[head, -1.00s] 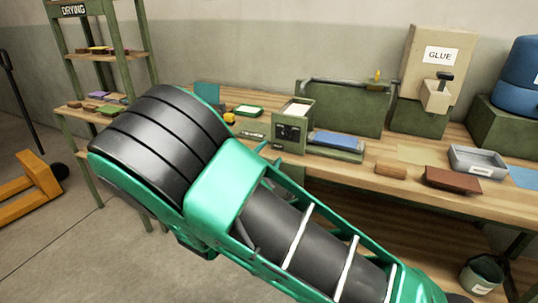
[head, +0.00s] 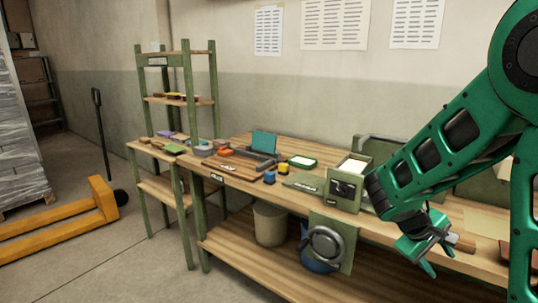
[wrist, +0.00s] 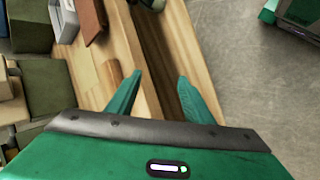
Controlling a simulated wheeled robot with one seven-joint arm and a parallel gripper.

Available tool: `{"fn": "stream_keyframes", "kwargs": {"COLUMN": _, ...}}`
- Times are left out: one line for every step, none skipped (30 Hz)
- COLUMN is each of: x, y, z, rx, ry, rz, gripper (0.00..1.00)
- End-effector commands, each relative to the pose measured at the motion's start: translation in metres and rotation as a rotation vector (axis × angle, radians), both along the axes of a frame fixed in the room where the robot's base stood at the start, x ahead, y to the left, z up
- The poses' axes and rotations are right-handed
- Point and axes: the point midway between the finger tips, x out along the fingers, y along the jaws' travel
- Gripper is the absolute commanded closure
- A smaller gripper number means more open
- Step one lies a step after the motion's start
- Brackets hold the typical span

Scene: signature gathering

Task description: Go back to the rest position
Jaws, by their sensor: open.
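My gripper (head: 432,255) is at the right of the head view, over the front edge of the workbench (head: 272,197). In the wrist view my gripper (wrist: 152,88) shows two green fingers spread apart with nothing between them. The bench's front edge lies below and between the fingers. My green arm comes down from the upper right in the head view and hides part of the bench's right side.
A drying rack (head: 180,97) stands left of the bench, with an orange pallet jack (head: 65,225) farther left.

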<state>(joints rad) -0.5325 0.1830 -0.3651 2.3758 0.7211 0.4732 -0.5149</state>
Motion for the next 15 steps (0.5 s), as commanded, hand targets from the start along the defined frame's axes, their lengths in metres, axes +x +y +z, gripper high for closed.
{"fn": "stream_keyframes", "kwargs": {"x": -0.017, "y": -0.009, "z": 0.003, "rx": 0.06, "ry": -0.017, "rz": -0.07, "gripper": 0.53}}
{"fn": "stream_keyframes", "kwargs": {"x": -0.027, "y": -0.011, "z": 0.003, "rx": 0.096, "ry": -0.024, "rz": -0.109, "gripper": 0.53}}
{"fn": "stream_keyframes", "kwargs": {"x": -0.04, "y": -0.014, "z": 0.004, "rx": 0.143, "ry": -0.033, "rz": -0.16, "gripper": 0.53}}
{"fn": "stream_keyframes", "kwargs": {"x": -0.05, "y": -0.015, "z": 0.005, "rx": 0.176, "ry": -0.042, "rz": -0.199, "gripper": 0.53}}
{"fn": "stream_keyframes", "kwargs": {"x": -0.06, "y": -0.017, "z": 0.007, "rx": 0.208, "ry": -0.049, "rz": -0.236, "gripper": 0.53}}
{"fn": "stream_keyframes", "kwargs": {"x": -0.073, "y": -0.017, "z": 0.009, "rx": 0.251, "ry": -0.06, "rz": -0.285, "gripper": 0.53}}
{"fn": "stream_keyframes", "kwargs": {"x": -0.082, "y": -0.017, "z": 0.011, "rx": 0.283, "ry": -0.067, "rz": -0.321, "gripper": 0.53}}
{"fn": "stream_keyframes", "kwargs": {"x": -0.092, "y": -0.017, "z": 0.013, "rx": 0.313, "ry": -0.075, "rz": -0.356, "gripper": 0.53}}
{"fn": "stream_keyframes", "kwargs": {"x": -0.104, "y": -0.016, "z": 0.016, "rx": 0.352, "ry": -0.085, "rz": -0.402, "gripper": 0.53}}
{"fn": "stream_keyframes", "kwargs": {"x": -0.113, "y": -0.015, "z": 0.018, "rx": 0.38, "ry": -0.094, "rz": -0.435, "gripper": 0.53}}
{"fn": "stream_keyframes", "kwargs": {"x": -0.123, "y": -0.014, "z": 0.02, "rx": 0.408, "ry": -0.101, "rz": -0.467, "gripper": 0.53}}
{"fn": "stream_keyframes", "kwargs": {"x": -0.135, "y": -0.012, "z": 0.024, "rx": 0.444, "ry": -0.111, "rz": -0.51, "gripper": 0.53}}
{"fn": "stream_keyframes", "kwargs": {"x": -0.144, "y": -0.01, "z": 0.027, "rx": 0.47, "ry": -0.119, "rz": -0.543, "gripper": 0.53}}
{"fn": "stream_keyframes", "kwargs": {"x": -0.153, "y": -0.008, "z": 0.029, "rx": 0.495, "ry": -0.127, "rz": -0.572, "gripper": 0.53}}
{"fn": "stream_keyframes", "kwargs": {"x": -0.165, "y": -0.004, "z": 0.033, "rx": 0.527, "ry": -0.136, "rz": -0.611, "gripper": 0.53}}
